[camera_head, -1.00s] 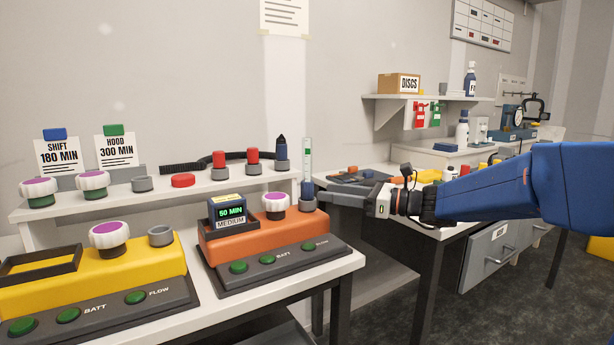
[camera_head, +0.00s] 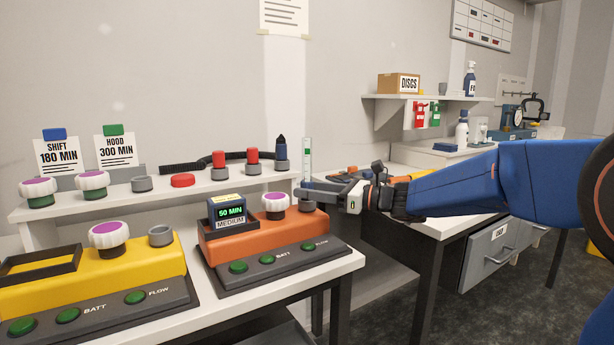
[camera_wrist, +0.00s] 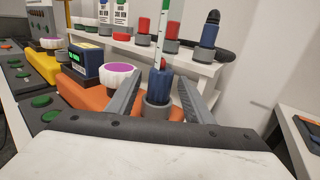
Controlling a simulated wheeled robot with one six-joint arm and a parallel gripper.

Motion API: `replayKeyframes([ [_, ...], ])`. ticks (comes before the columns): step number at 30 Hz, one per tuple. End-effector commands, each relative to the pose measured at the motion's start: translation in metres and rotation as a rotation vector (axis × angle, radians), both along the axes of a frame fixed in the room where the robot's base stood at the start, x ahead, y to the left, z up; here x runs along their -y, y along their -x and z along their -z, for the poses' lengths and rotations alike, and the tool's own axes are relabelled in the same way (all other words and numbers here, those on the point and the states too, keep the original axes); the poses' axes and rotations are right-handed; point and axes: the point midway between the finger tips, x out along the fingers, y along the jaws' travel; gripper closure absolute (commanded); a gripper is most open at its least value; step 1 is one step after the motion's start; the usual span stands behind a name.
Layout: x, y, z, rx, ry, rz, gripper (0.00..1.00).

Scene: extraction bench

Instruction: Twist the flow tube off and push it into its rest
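The flow tube, a clear tube (camera_head: 307,155) with green marks and a blue base, stands upright in a grey socket at the right end of the orange unit (camera_head: 228,246). In the wrist view its blue base (camera_wrist: 158,87) sits in the grey socket (camera_wrist: 157,106). My gripper (camera_head: 308,192) is at the height of the base, reaching in from the right. In the wrist view my gripper (camera_wrist: 160,80) is open, with one finger on each side of the base and visible gaps. An empty grey cup (camera_head: 142,184) stands on the shelf; I cannot tell if it is the rest.
A white-and-purple knob (camera_head: 275,202) and a 50 MIN display (camera_head: 230,212) stand left of the tube. Behind is a white shelf (camera_head: 100,204) with red-topped holders (camera_head: 253,158) and a dark blue holder (camera_head: 281,150). The yellow unit (camera_head: 60,289) has an empty grey ring (camera_head: 160,235).

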Motion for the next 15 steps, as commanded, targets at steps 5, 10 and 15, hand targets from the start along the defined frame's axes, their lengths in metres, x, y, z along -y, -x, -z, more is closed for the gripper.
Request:
replayKeyframes([
  [5, 0.0001, 0.0, 0.0001, 0.0, 0.0, 0.0, 0.94],
  [10, 0.0001, -0.0001, 0.0, 0.0, 0.0, -0.001, 1.0],
  [15, 0.0001, -0.0032, 0.0009, 0.0, -0.001, -0.075, 1.0],
])
